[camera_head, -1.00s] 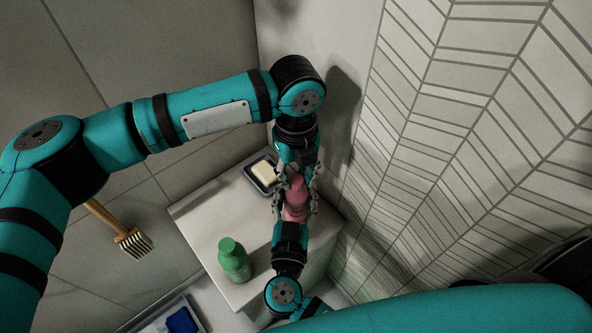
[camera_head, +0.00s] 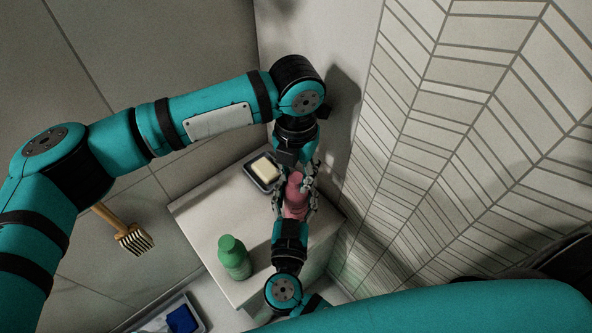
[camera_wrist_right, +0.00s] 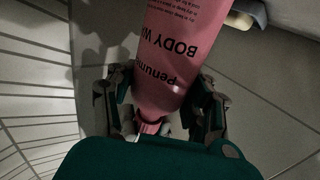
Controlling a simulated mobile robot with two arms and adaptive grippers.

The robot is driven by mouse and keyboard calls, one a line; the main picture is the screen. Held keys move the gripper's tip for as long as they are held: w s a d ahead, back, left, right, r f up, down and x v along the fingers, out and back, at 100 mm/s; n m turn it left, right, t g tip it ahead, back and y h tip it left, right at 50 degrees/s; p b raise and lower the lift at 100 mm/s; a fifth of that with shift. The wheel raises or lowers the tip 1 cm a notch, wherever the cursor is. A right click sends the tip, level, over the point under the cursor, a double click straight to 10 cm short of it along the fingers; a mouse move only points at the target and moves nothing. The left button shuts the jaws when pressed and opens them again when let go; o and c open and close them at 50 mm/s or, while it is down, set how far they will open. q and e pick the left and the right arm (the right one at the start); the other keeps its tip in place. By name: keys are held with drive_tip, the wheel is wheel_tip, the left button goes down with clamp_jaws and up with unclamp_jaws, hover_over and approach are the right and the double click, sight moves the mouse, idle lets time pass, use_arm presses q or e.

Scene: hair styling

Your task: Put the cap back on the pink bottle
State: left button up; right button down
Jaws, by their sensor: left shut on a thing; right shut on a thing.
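The pink bottle (camera_head: 294,207) is held above the white stand, between my two grippers. My left gripper (camera_head: 296,185) comes from above in the head view and is shut on the bottle's far part. My right gripper (camera_head: 293,215) comes from below and is shut around its near part. In the right wrist view the bottle (camera_wrist_right: 178,45) shows upside-down lettering, and its tapered end lies between the fingers of my right gripper (camera_wrist_right: 162,100). A small pink piece (camera_wrist_right: 150,127) shows at that end; I cannot tell whether it is neck or cap. The fingers hide the contacts.
A green bottle (camera_head: 233,258) stands at the left of the white stand (camera_head: 203,215). A dark dish (camera_head: 251,178) with a cream soap bar (camera_head: 264,169) is near the back. A wooden brush (camera_head: 132,240) is at left. A tiled wall (camera_head: 440,130) rises close on the right.

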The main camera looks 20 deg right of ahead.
use_arm(q)
drive_tip(key=o, duration=0.7)
drive_tip(key=shift+r, duration=0.1)
drive_tip(key=shift+r, duration=2.2)
drive_tip(key=shift+c, duration=0.5)
